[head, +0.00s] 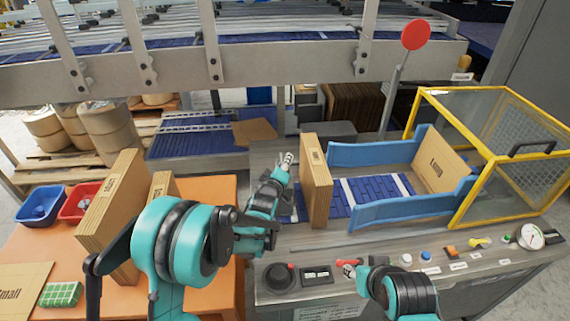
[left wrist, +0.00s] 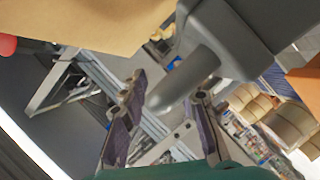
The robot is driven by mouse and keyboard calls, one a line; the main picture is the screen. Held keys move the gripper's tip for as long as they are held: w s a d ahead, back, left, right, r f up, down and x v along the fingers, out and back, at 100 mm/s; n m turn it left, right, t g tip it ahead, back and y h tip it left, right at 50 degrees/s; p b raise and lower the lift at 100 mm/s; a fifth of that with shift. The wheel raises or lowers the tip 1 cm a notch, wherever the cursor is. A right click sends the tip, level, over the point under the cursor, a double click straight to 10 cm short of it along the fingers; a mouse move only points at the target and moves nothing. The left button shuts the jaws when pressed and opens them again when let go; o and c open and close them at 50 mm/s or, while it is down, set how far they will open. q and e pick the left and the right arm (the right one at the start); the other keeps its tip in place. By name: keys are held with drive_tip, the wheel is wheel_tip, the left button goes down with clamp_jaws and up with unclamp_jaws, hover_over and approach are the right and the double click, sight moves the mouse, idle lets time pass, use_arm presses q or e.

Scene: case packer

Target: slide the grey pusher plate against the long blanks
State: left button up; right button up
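The long blanks (head: 314,185) stand upright as a brown cardboard stack at the left end of the blue-railed lane. Their cardboard also fills the upper left of the left wrist view (left wrist: 80,18). A grey block with a round grey handle (left wrist: 190,80), which looks like the pusher plate, is close in the left wrist view. In the head view I cannot pick it out behind my arm. My left gripper (head: 284,168) is just left of the stack. Its fingers (left wrist: 165,125) are apart, on either side of the handle's end; contact is unclear. My right gripper (head: 350,268) is over the front panel.
Blue side rails (head: 375,152) and a yellow-framed guard (head: 455,112) stand right of the stack. The orange table (head: 205,275) holds more cardboard (head: 105,215), a blue bin (head: 40,205) and a red bin (head: 78,202). Knobs and buttons line the front panel (head: 440,265).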

use_arm(q)
drive_tip(key=shift+d, duration=0.2)
drive_tip(key=shift+a, duration=0.15)
drive_tip(key=v, duration=1.2)
